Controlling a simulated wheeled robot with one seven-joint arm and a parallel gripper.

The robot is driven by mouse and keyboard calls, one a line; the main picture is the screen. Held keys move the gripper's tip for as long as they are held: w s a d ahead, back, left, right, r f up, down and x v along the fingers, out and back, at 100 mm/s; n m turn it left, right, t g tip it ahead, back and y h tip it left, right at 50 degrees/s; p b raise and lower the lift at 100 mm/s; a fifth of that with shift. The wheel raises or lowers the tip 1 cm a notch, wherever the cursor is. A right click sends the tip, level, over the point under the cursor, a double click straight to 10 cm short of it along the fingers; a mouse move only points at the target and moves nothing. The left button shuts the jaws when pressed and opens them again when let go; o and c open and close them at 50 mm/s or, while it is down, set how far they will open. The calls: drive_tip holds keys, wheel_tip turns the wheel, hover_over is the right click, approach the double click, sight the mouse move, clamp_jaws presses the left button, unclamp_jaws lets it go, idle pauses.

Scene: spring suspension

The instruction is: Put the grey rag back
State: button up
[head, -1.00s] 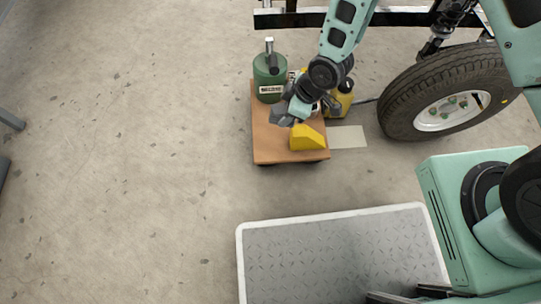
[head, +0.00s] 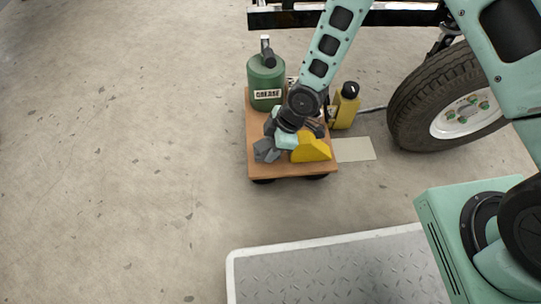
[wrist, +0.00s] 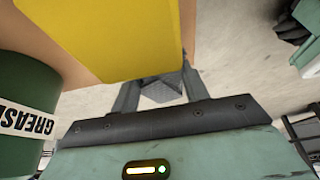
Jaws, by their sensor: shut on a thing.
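My gripper (wrist: 156,88) is shut on the grey rag (wrist: 160,92), whose patterned grey surface shows between the fingers in the wrist view. In the head view the grey rag (head: 267,151) hangs at my gripper (head: 273,143), over the front left part of the brown cart top (head: 290,170). I cannot tell whether it touches the cart top. A yellow wedge-shaped block (head: 312,149) stands on the cart just right of my gripper and fills the upper part of the wrist view (wrist: 120,35).
A green grease can (head: 266,82) stands at the cart's back left. A yellow bottle (head: 345,106) stands behind right, near a pale floor patch (head: 354,149). A tyre (head: 440,105) is at right. A white-rimmed tread-plate platform (head: 330,268) lies in front. The left floor is clear.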

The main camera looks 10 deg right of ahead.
wheel_tip(320, 180, down, 4)
drive_tip(key=shift+r+b, duration=0.25)
drive_tip(key=shift+b, duration=0.8)
drive_tip(key=shift+r, duration=0.15)
drive_tip(key=o, duration=1)
drive_tip(key=shift+c, duration=0.2)
drive_tip(key=s+d+r+m+h+p, duration=0.1)
drive_tip(key=s+d+r+m+p, duration=0.1)
drive_tip(key=r, duration=0.7)
drive_tip(key=s+d+r+m+h+p, duration=0.1)
drive_tip(key=d+r+p, duration=0.15)
drive_tip(key=r, duration=0.65)
drive_tip(key=s+d+r+m+h+p, duration=0.1)
drive_tip(key=s+d+r+m+p, duration=0.15)
drive_tip(key=r, duration=0.65)
drive_tip(key=s+d+r+m+h, duration=0.1)
drive_tip(key=s+r+m, duration=0.3)
drive_tip(key=s+r, duration=0.7)
drive_tip(key=shift+s+d, duration=0.45)
drive_tip(key=shift+s, duration=0.25)
